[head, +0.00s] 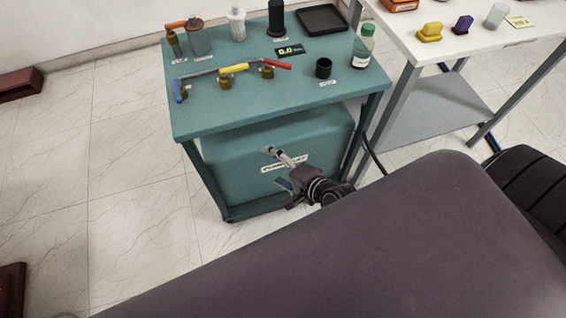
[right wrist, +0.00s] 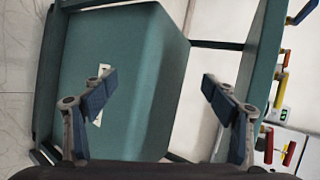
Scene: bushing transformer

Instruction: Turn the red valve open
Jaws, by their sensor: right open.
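The red valve (head: 277,65) has a red lever on a brass body and stands on the teal cart top, at the right end of a row. A yellow-handled valve (head: 234,69) is left of it and a blue-handled valve (head: 180,90) is at the left end. My right gripper (head: 276,168) is in front of the cart, below the top and well apart from the red valve. In the right wrist view my right gripper (right wrist: 159,83) is open, with nothing between its fingers. My left gripper is not in view.
The teal cart (head: 200,125) has a teal box (head: 235,165) under its top. A green-capped bottle (head: 362,50), a black cup (head: 323,68), a display (head: 289,51) and a black tray (head: 322,18) stand on it. A white table (head: 480,42) is at the right.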

